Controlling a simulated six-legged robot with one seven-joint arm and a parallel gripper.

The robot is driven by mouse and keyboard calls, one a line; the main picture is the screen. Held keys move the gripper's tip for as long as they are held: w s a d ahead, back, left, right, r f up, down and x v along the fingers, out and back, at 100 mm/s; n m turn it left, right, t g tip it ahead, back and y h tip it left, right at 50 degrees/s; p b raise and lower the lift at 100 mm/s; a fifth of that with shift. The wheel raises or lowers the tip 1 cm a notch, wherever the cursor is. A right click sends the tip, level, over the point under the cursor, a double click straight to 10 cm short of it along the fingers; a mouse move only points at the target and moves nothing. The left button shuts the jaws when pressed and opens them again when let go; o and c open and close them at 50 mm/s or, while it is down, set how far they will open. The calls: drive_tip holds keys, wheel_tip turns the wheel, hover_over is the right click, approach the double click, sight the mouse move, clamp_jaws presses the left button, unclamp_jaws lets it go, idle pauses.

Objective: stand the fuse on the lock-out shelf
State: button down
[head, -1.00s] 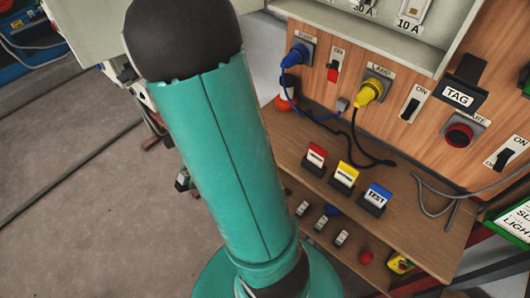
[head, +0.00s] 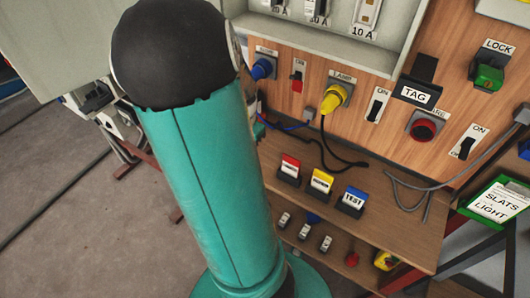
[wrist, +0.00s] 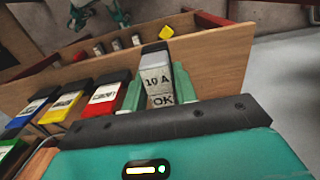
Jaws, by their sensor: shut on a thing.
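My gripper (wrist: 158,92) is shut on a fuse (wrist: 158,80), a grey-white block marked "10 A" and "OK", between its two green fingers in the wrist view. The fuse is in front of a wooden board (wrist: 215,65); whether they touch I cannot tell. In the head view my green arm hides gripper and fuse. The lower wooden shelf (head: 345,240) carries several small grey-white fuse-like blocks (head: 305,230); no label shows whether it is the lock-out shelf.
On the upper ledge stand red (head: 290,167), yellow (head: 320,181) and blue "TEST" (head: 353,200) card holders. A red knob (head: 352,259) and a yellow item (head: 386,260) are at the lower shelf's right. Cables hang below the plugs. A green-framed sign (head: 497,203) is at right.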

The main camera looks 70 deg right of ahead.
drive_tip(key=d+f, duration=0.5)
drive_tip(key=s+d+f, duration=0.1)
drive_tip(key=d+f, duration=0.1)
drive_tip(key=shift+d+f, duration=0.15)
drive_tip(key=shift+d, duration=0.15)
drive_tip(key=shift+f, duration=1.5)
drive_tip(key=c, duration=1.1)
unclamp_jaws()
wheel_tip(320, 180, up, 12)
drive_tip(key=shift+w, duration=0.1)
